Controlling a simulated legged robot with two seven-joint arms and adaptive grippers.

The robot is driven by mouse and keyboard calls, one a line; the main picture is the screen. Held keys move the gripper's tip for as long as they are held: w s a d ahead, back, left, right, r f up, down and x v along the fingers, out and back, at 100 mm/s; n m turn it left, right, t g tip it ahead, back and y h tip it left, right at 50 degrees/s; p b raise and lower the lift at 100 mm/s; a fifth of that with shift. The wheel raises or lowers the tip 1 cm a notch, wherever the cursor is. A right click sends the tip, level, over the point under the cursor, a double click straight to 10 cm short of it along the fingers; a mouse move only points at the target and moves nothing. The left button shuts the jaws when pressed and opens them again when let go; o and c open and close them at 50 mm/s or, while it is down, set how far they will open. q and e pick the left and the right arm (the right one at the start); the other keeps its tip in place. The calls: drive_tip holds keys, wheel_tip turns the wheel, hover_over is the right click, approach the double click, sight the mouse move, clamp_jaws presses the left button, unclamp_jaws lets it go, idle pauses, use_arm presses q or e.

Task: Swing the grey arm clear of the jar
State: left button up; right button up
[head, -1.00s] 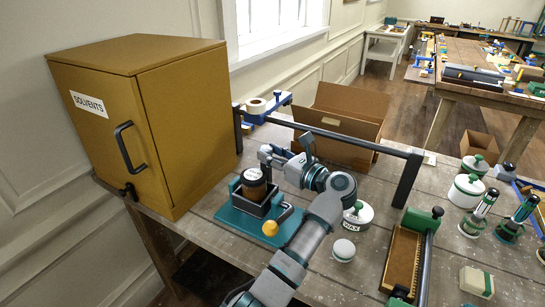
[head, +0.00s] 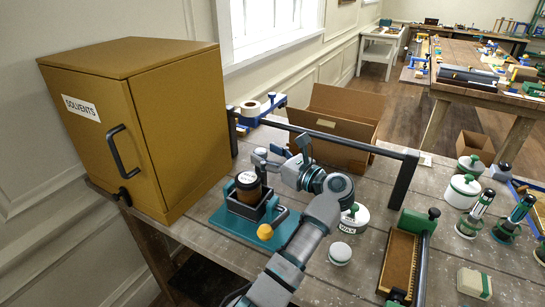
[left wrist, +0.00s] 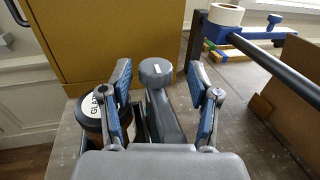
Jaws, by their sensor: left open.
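The jar (head: 248,187), dark with a white-labelled lid, stands in a black holder on a teal base (head: 222,219). It shows in the left wrist view (left wrist: 92,112) left of my gripper, partly behind a finger. The grey arm (left wrist: 166,112), ending in a round knob, lies between my left gripper's fingers, to the right of the jar's lid in that view. My left gripper (left wrist: 160,92) is open around it, its blue pads apart; whether either pad touches is unclear. In the head view this gripper (head: 281,161) is just behind and right of the jar. My right gripper is out of view.
A yellow solvents cabinet (head: 145,130) stands close on the left. A dark rail (head: 330,139) runs behind my gripper, with an open cardboard box (head: 335,125) beyond. A wax pot (head: 354,215) and small lidded pot (head: 340,253) stand right of my arm.

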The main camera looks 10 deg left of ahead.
use_arm(q)
drive_tip(key=v, duration=0.7)
drive_tip(key=shift+d, duration=0.3)
